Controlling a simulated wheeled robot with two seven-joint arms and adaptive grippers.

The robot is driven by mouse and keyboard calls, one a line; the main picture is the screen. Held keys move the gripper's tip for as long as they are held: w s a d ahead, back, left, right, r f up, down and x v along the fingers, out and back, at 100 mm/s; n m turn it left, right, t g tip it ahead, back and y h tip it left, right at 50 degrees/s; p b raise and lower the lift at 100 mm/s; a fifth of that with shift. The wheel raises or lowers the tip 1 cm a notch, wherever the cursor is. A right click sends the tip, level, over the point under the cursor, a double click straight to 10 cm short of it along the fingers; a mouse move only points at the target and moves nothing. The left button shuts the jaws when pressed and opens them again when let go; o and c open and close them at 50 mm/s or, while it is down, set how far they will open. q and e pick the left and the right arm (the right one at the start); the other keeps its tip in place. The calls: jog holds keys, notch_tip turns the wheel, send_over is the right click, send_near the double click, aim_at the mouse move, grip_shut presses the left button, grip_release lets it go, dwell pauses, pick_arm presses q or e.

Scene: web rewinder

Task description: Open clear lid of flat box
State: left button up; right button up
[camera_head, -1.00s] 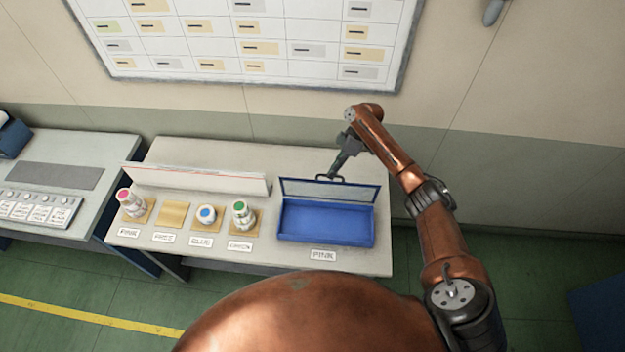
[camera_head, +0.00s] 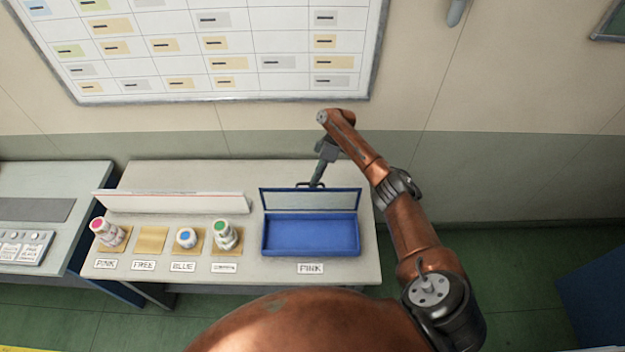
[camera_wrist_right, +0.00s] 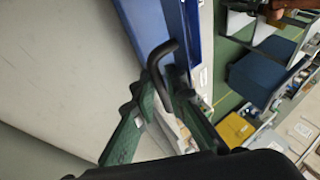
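The flat blue box (camera_head: 310,237) sits on the right part of the table. Its clear lid (camera_head: 310,200), in a blue frame, stands raised along the box's back edge, and the inside is exposed and looks empty. My right gripper (camera_head: 317,184) is at the dark handle on the lid's top edge. In the right wrist view, the curved dark handle (camera_wrist_right: 160,57) lies between the green fingers of my right gripper (camera_wrist_right: 164,82). Whether they pinch it is unclear. Beside them is the blue frame edge (camera_wrist_right: 191,45). My left gripper is out of view.
Pink-capped (camera_head: 108,232), blue-capped (camera_head: 186,238) and green-capped (camera_head: 226,235) containers stand on tan pads left of the box. A free pad (camera_head: 151,240) lies among them. A long white strip (camera_head: 170,203) stands behind. A wall board (camera_head: 210,50) hangs above.

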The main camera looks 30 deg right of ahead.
jog(key=o, duration=0.3)
jog(key=shift+w+d+r, duration=0.1)
jog(key=shift+w+r, duration=0.1)
jog(key=shift+w, duration=0.15)
jog(key=shift+r, duration=0.15)
jog(key=v, duration=1.2)
jog(key=shift+s, duration=0.15)
